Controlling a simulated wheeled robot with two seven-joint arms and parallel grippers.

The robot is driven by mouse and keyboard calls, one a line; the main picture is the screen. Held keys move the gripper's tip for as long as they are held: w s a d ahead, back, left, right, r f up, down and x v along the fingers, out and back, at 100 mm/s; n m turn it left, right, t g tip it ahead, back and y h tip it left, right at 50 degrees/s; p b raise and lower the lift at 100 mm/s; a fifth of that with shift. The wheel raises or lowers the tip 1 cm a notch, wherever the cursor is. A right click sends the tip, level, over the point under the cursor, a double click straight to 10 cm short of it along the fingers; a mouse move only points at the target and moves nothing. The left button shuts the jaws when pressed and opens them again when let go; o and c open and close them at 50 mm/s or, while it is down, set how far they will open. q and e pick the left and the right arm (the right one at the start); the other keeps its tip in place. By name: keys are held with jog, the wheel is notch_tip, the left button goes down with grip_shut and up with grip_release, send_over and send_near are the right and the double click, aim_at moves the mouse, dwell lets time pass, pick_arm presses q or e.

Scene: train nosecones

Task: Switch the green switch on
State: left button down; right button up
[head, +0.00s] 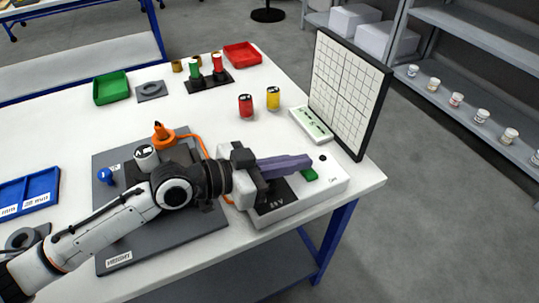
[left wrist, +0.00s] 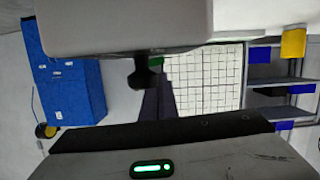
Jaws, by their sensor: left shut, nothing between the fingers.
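The green switch (head: 310,174) is a small green block on top of a white box (head: 335,182) near the table's right front edge. My left gripper (head: 306,162) reaches over the box from the left. Its purple fingers are together and empty, with their tips just beside the switch in the picture. I cannot tell whether they touch it. In the left wrist view the dark purple fingers (left wrist: 156,103) show below a small green patch (left wrist: 156,61), which may be the switch, mostly hidden. My right gripper is not in view.
A gridded board (head: 345,90) stands behind the box, with a small labelled panel (head: 310,124) at its foot. Red (head: 246,106) and yellow (head: 273,98) cans stand further back. A dark mat (head: 190,228) lies under my arm. Shelves (head: 470,80) stand at the right.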

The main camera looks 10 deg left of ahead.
pick_arm(q)
notch_tip(320, 180, up, 3)
jog(key=shift+w+a+r+p, duration=0.1)
jog(key=shift+w+p, duration=0.05)
jog(key=shift+p, duration=0.55)
jog(key=b+v, duration=0.1)
jog(key=v, duration=0.1)
jog(key=b+v, duration=0.1)
jog(key=v, duration=0.2)
jog(key=b+v, duration=0.1)
jog(key=v, duration=0.2)
jog(key=shift+a+f, duration=0.2)
jog(key=shift+a, duration=0.15)
jog(key=shift+s+a+r, duration=0.4)
jog(key=shift+s+a, duration=0.05)
jog(key=shift+a, duration=0.1)
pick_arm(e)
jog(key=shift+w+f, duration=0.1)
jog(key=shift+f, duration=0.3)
